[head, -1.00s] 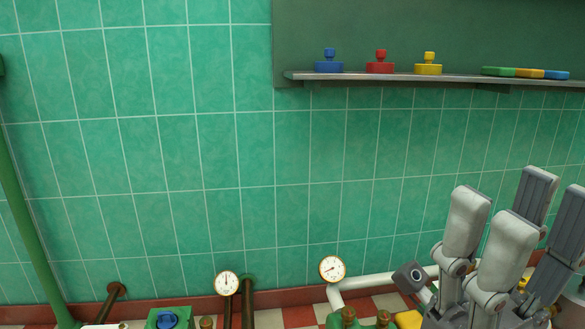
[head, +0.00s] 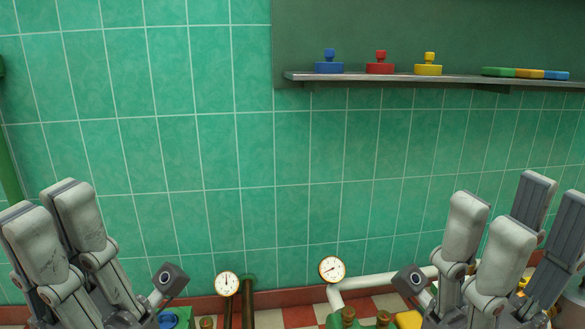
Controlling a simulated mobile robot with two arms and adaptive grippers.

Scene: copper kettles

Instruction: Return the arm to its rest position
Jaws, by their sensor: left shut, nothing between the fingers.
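My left gripper (head: 52,215) stands upright in the lower left corner of the head view, in front of the green tiled wall. It is shut and holds nothing. A dark box with a round lens sits beside it on my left arm. My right gripper (head: 515,225) stands upright at the lower right, with pale links and dark ridged parts. Its jaw state is unclear. The lower parts of both arms are below the frame.
Two round gauges, the left one (head: 227,284) and the right one (head: 332,269), stand at the bottom middle. A white pipe (head: 380,281) runs right. A shelf (head: 400,78) on the wall holds blue, red and yellow knobbed pieces. The air between my grippers is clear.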

